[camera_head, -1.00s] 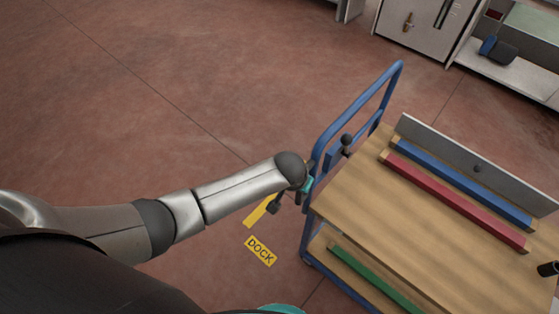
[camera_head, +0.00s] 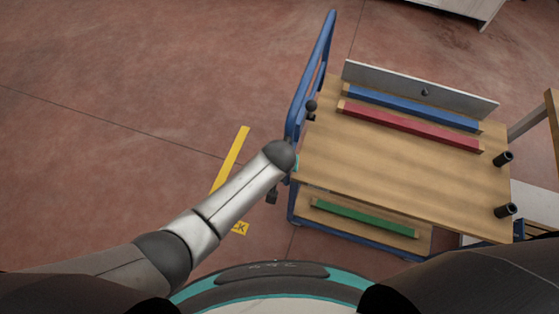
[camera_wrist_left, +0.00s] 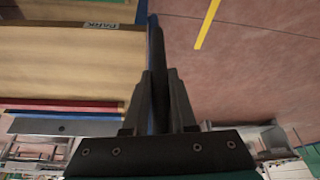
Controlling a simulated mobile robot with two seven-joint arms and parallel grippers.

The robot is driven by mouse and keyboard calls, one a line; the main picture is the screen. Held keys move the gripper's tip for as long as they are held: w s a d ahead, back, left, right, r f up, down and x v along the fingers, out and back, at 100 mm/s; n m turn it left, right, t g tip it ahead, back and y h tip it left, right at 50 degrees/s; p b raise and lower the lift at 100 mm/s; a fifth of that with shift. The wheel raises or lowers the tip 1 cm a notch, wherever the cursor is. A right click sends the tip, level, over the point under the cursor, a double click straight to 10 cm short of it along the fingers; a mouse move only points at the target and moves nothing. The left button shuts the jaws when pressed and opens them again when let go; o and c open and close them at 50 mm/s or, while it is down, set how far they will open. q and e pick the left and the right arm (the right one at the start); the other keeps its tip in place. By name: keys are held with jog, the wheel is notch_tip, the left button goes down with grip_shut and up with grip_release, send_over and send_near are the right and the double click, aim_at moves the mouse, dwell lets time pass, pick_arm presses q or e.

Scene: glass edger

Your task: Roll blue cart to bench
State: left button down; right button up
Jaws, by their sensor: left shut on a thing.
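The blue cart has a blue tube frame and push handle (camera_head: 313,75), a wooden top deck (camera_head: 400,155) and a lower shelf (camera_head: 335,232). It stands upright right of centre in the head view, with its handle on the left. My left gripper (camera_wrist_left: 160,75) is shut on the handle, which shows as a dark blue bar between its fingers in the wrist view. In the head view my left wrist mostly hides the grip. A wooden edge and pale legs at the far right (camera_head: 551,115) may belong to the bench. My right gripper is not in view.
Blue (camera_head: 412,106) and red (camera_head: 410,127) bars lie on the deck beside a grey upright panel (camera_head: 420,90). A green bar (camera_head: 365,218) lies on the lower shelf. A yellow floor strip (camera_head: 232,158) lies left of the cart. Floor on the left is clear.

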pick_arm(q)
jog(key=shift+s+d, duration=0.2)
jog(key=shift+d, duration=0.05)
jog(key=c, duration=0.7)
grip_release()
jog(key=shift+d, duration=0.1)
jog(key=shift+w, duration=0.1)
jog(key=p+v, duration=0.3)
jog(key=v, duration=1.2)
jog(key=shift+r+p, duration=0.1)
jog(key=shift+p, duration=0.25)
